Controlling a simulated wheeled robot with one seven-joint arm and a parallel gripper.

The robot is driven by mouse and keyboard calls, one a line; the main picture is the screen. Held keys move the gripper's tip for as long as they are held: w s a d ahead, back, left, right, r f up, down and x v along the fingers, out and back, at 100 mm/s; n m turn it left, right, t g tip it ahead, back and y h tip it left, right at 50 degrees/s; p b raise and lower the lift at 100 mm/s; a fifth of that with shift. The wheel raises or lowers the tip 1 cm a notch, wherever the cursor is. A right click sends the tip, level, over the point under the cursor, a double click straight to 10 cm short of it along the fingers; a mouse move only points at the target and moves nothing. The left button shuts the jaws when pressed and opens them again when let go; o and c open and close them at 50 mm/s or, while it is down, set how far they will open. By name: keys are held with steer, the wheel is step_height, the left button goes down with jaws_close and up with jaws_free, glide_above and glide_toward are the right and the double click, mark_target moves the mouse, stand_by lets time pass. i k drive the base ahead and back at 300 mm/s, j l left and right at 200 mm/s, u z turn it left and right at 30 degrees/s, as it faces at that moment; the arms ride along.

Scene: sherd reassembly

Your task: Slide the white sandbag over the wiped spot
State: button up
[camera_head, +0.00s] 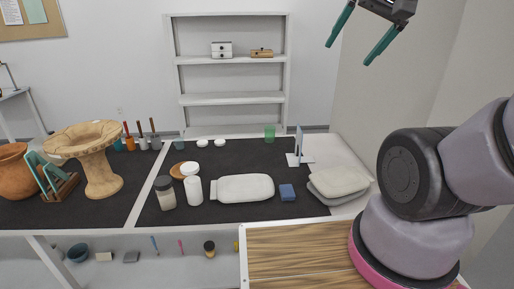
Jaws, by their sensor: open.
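The white sandbag (244,188) lies flat on the dark mat (222,212) in the middle of the table. It looks like a pale oblong cushion with a narrow end at left. Any wiped spot cannot be made out on the mat. My gripper (358,42) is at the top right, high above the table and well away from the sandbag. Its two teal fingers are spread apart with nothing between them.
A white bottle (194,191) and a dark-lidded jar (165,192) stand close at left. A clay pedestal bowl (100,180) stands at far left. Bare mat lies behind the sandbag.

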mark_target(249, 187)
steer(key=j, duration=0.95)
steer(key=k+j, duration=0.1)
steer(key=j, duration=0.85)
steer(key=i+z, duration=0.05)
